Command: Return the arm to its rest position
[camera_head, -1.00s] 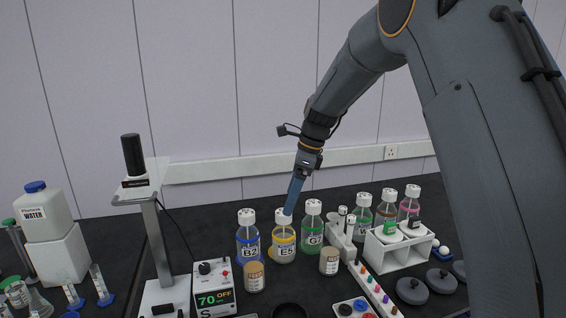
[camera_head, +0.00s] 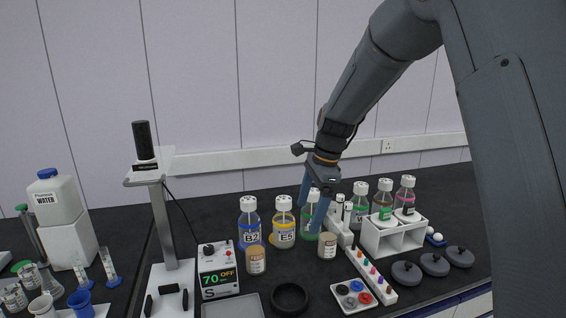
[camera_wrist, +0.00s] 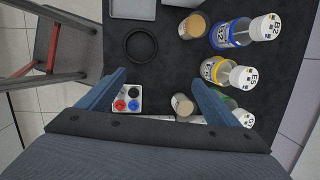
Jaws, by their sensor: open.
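My gripper (camera_head: 311,207) reaches down from the upper right in the head view, with its blue fingers in front of the green-labelled bottle (camera_head: 309,228) and partly hiding it. In the wrist view my gripper (camera_wrist: 160,80) has its two blue fingers spread wide with nothing between them. It is above the black bench. The yellow-banded bottle E5 (camera_head: 284,222) and the blue-banded bottle B2 (camera_head: 249,221) stand upright to its left. They also show in the wrist view, E5 (camera_wrist: 226,72) and B2 (camera_wrist: 240,33).
A hotplate controller (camera_head: 218,272) and a stand (camera_head: 166,230) are at left. A white rack with bottles (camera_head: 394,239), dark lids (camera_head: 433,264) and a strip of coloured caps (camera_head: 371,275) are at right. A black ring (camera_head: 290,298) lies in front. A stool (camera_wrist: 50,55) stands beside the bench.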

